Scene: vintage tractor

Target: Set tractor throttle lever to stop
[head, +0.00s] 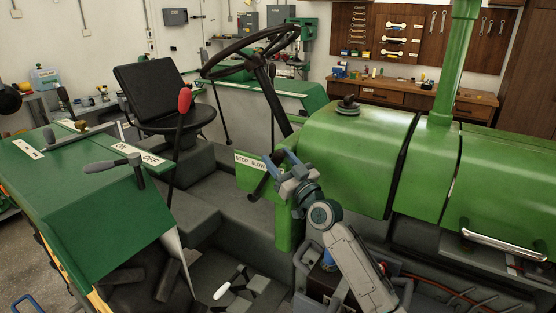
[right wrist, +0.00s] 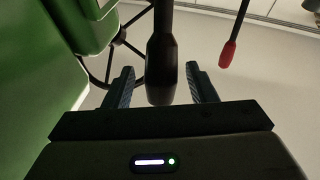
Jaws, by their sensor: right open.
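The throttle lever (head: 260,187) is a short black handle just below a white "STOP SLOW" label (head: 250,162) on the green tractor panel. Its upper part is hidden by my right gripper (head: 280,161), which is at the panel beside the label. In the right wrist view, the black grip of the lever (right wrist: 162,70) stands between the two open fingers of my right gripper (right wrist: 163,88). A gap shows on both sides of the grip, so the fingers look apart from it. My left gripper is not in view.
The steering wheel (head: 250,52) is above and behind my gripper. A red-knobbed lever (head: 184,102) stands to its left, near the black seat (head: 152,92). The green hood (head: 350,150) is close on the right. A fender with an "ON OFF" lever (head: 137,165) is at left.

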